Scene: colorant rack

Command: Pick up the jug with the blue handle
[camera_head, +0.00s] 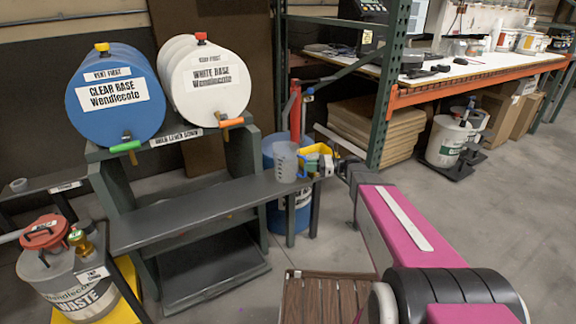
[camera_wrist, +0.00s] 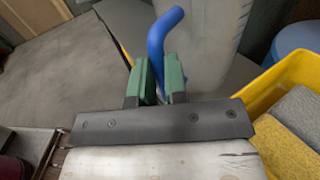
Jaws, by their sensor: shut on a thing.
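The jug (camera_head: 286,163) is translucent and pale, upright at the right end of the dark bench shelf (camera_head: 200,210). Its base appears to be on or just above the shelf; I cannot tell which. In the wrist view the jug (camera_wrist: 205,40) stands just beyond my fingers, with its blue handle (camera_wrist: 156,42) rising between them. My gripper (camera_wrist: 160,80) has green finger pads shut on the blue handle. In the head view my gripper (camera_head: 314,165) reaches in from the right, beside the jug, and the handle is hard to make out.
A yellow bin (camera_wrist: 277,82) is close on the right of my gripper in the wrist view. A blue drum (camera_head: 274,215) stands behind the shelf end. Blue (camera_head: 117,120) and white (camera_head: 225,110) barrels lie on the rack above. The shelf left of the jug is clear.

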